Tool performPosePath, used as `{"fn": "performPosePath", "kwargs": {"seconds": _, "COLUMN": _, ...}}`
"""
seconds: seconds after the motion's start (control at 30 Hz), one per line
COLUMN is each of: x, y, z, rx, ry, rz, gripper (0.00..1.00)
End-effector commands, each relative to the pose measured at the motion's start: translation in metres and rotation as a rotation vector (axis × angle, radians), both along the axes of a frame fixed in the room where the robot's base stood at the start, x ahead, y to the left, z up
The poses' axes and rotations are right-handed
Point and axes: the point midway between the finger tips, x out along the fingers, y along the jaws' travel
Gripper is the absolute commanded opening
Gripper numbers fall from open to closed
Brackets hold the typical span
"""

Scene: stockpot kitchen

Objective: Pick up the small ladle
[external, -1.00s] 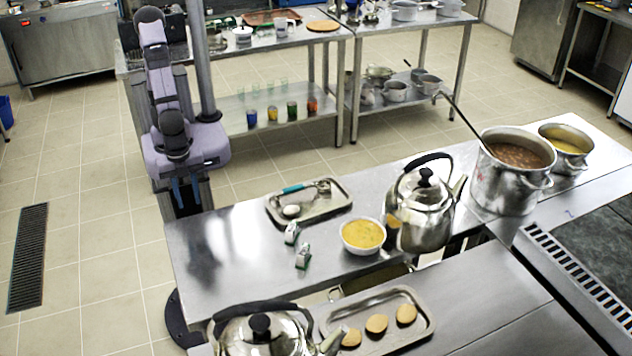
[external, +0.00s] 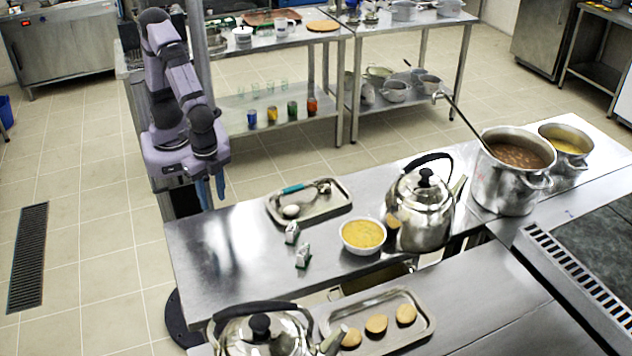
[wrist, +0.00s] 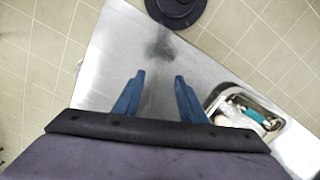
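The small ladle (external: 293,189) has a teal handle and a metal end. It lies in a shallow metal tray (external: 335,208) on the steel counter. In the wrist view its teal handle (wrist: 256,117) shows at the lower right, inside the tray (wrist: 222,97). My gripper (wrist: 159,80) has two blue fingers that are apart, with nothing between them. In the external view my gripper (external: 212,190) points down near the counter's left end, left of the tray and apart from the ladle.
A white egg-like object (external: 291,211) lies in the tray beside the ladle. Two small metallic items (external: 302,256), a bowl of yellow soup (external: 363,235) and a kettle (external: 420,215) stand nearby. A large stockpot (external: 510,180) stands farther right. The counter's left end is clear.

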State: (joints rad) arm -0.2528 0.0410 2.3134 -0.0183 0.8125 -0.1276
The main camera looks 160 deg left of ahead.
Motion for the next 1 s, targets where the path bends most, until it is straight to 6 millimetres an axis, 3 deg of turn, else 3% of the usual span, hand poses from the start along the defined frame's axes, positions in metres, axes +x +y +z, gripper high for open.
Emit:
{"fn": "performPosePath", "kwargs": {"seconds": 0.1, "x": 0.021, "y": 0.063, "z": 0.013, "rx": -0.013, "ry": 0.017, "rz": 0.273, "gripper": 0.38}}
{"fn": "performPosePath", "kwargs": {"seconds": 0.23, "x": 0.026, "y": 0.136, "z": 0.019, "rx": -0.03, "ry": 0.034, "rz": 0.56, "gripper": 0.38}}
{"fn": "performPosePath", "kwargs": {"seconds": 0.4, "x": 0.009, "y": 0.222, "z": 0.022, "rx": -0.053, "ry": 0.051, "rz": 0.88, "gripper": 0.38}}
{"fn": "performPosePath", "kwargs": {"seconds": 0.5, "x": -0.006, "y": 0.258, "z": 0.022, "rx": -0.065, "ry": 0.057, "rz": 1.018, "gripper": 0.38}}
{"fn": "performPosePath", "kwargs": {"seconds": 0.7, "x": -0.026, "y": 0.295, "z": 0.02, "rx": -0.076, "ry": 0.063, "rz": 1.16, "gripper": 0.38}}
{"fn": "performPosePath", "kwargs": {"seconds": 1.0, "x": -0.029, "y": 0.298, "z": 0.013, "rx": -0.079, "ry": 0.066, "rz": 1.179, "gripper": 0.38}}
